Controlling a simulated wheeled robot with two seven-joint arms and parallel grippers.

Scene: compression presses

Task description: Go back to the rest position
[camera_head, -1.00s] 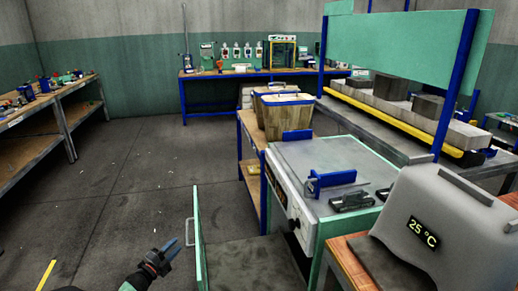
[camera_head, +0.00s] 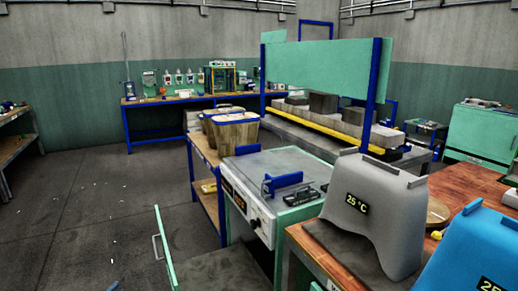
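Only the tip of my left gripper (camera_head: 115,286) shows, at the bottom edge of the head view, left of the open green cabinet door. Whether its fingers are apart cannot be made out, and its arm is out of view. My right gripper is not in view. No held object is visible.
The green door (camera_head: 164,248) stands open below a grey-topped press cabinet (camera_head: 265,163). A grey cover reading 25 °C (camera_head: 375,210) and a blue cover (camera_head: 475,255) stand on the right. Wooden bins (camera_head: 235,132) sit behind the cabinet.

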